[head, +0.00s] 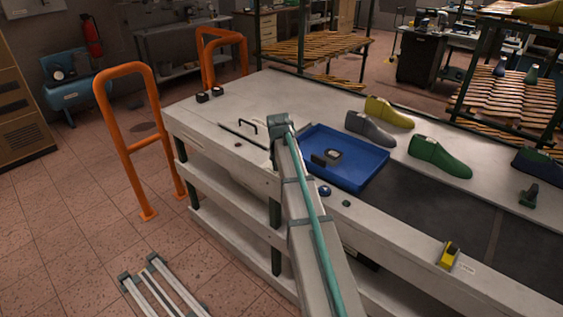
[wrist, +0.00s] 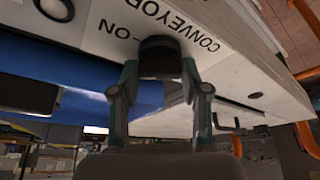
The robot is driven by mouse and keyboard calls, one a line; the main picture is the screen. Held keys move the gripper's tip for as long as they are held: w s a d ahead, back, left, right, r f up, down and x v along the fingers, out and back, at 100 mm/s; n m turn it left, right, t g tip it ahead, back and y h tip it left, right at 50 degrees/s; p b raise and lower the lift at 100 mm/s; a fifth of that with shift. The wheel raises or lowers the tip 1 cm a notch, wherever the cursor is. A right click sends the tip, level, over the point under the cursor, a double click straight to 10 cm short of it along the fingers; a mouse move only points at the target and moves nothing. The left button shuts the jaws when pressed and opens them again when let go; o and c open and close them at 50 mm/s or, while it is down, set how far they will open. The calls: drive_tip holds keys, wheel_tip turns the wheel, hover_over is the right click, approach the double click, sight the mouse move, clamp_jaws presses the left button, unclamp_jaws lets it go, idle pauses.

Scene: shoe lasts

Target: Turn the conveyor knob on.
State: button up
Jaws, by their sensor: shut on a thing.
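The dark round conveyor knob (wrist: 160,48) sits on a pale panel in the wrist view, beside a label (wrist: 150,20) reading CONVEYOR with an ON mark. My gripper (wrist: 159,68) has its two fingers on either side of the knob and is shut on it. In the head view my arm reaches to the front of the conveyor table, and the gripper and knob cannot be made out there. Which way the knob's pointer faces is not clear.
A blue tray (head: 362,181) with a dark item lies on the table (head: 215,128) beside my arm. Green (head: 440,157), grey (head: 370,129) and yellow (head: 389,112) shoe lasts stand behind it. A yellow-black object (head: 449,255) is on the front edge. Orange rails (head: 128,135) stand left.

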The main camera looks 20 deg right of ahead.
drive_tip(key=m+g+h, duration=0.1)
drive_tip(key=m, duration=0.2)
drive_tip(key=shift+w+m+b, duration=0.15)
drive_tip(key=shift+m+b, duration=0.15)
drive_tip(key=shift+a+m+g+h+b, duration=0.1)
drive_tip(key=shift+m+g+h+b, duration=0.35)
drive_tip(key=shift+m, duration=1.35)
drive_tip(key=o, duration=1.1)
drive_tip(key=shift+o, duration=0.2)
drive_tip(key=v, duration=1.2)
drive_tip(key=shift+w, duration=0.1)
